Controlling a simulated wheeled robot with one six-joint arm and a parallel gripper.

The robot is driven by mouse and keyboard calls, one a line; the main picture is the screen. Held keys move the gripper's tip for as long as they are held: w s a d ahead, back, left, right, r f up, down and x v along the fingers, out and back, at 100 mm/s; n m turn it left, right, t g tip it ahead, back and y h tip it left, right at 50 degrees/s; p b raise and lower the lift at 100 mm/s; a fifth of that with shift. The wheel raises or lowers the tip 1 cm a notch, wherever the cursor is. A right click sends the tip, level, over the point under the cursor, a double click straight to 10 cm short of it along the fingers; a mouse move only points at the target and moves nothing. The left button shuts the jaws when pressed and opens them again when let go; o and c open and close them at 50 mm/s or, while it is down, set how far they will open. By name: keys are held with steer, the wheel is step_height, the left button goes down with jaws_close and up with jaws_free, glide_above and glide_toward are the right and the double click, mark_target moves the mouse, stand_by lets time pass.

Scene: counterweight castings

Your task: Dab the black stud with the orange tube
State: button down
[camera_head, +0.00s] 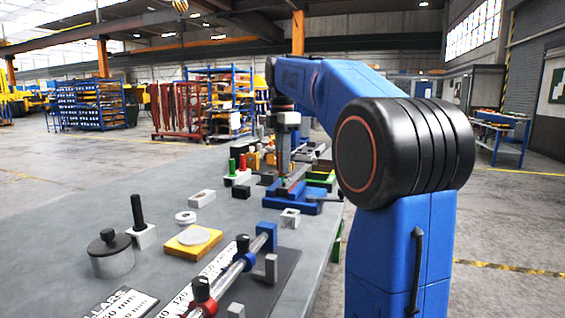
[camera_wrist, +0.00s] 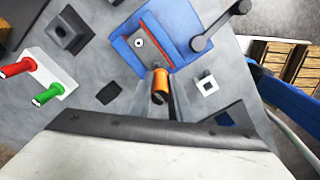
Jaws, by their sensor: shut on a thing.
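The orange tube (camera_wrist: 161,84) is between the jaws of my gripper (camera_wrist: 160,92) in the wrist view, with a dark opening at its near end. My gripper is shut on it and hangs over the worktable by the blue vice (camera_wrist: 178,32). In the head view my gripper (camera_head: 283,168) points down at the vice (camera_head: 290,197), and I cannot make out the tube there. An upright black stud (camera_head: 137,211) stands in a white block (camera_head: 142,237) at the left of the table, well apart from my gripper. I cannot identify that stud in the wrist view.
Red (camera_wrist: 15,69) and green (camera_wrist: 47,94) tubes sit in a white holder (camera_wrist: 48,71). A lidded grey pot (camera_head: 111,258), a yellow block with a pale disc (camera_head: 190,243) and a clamp bar (camera_head: 230,272) stand near the stud. The table's left side (camera_head: 60,240) is clear.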

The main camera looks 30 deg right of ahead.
steer(key=shift+f, duration=0.85)
stand_by(1.9)
steer(key=shift+r, duration=0.1)
steer(key=shift+r, duration=2.95)
